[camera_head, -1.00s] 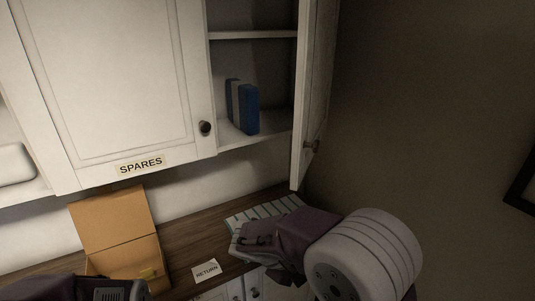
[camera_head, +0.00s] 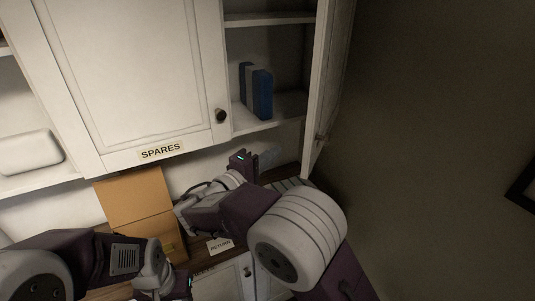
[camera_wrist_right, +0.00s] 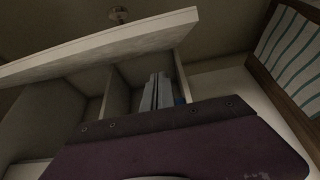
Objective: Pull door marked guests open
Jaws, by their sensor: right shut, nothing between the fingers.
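No label reading GUESTS is legible in any view. A white cabinet door (camera_head: 328,75) stands swung open at the right, seen nearly edge-on, with a dark knob (camera_head: 320,137) near its lower edge. Its outer face is mostly hidden. My right gripper (camera_head: 268,156) is shut and empty, below the open compartment and left of that door's knob. The right wrist view shows a white door panel (camera_wrist_right: 100,47) and a knob (camera_wrist_right: 118,14) beyond it. My left gripper (camera_head: 184,286) is low in the head view, partly cut off; its fingers are unclear.
A shut door (camera_head: 130,80) marked SPARES is left of the open compartment, which holds blue and grey books (camera_head: 262,93). Below are an open cardboard box (camera_head: 130,198), a RETURN card (camera_head: 220,246) and a striped cloth (camera_wrist_right: 290,45). A wall bounds the right side.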

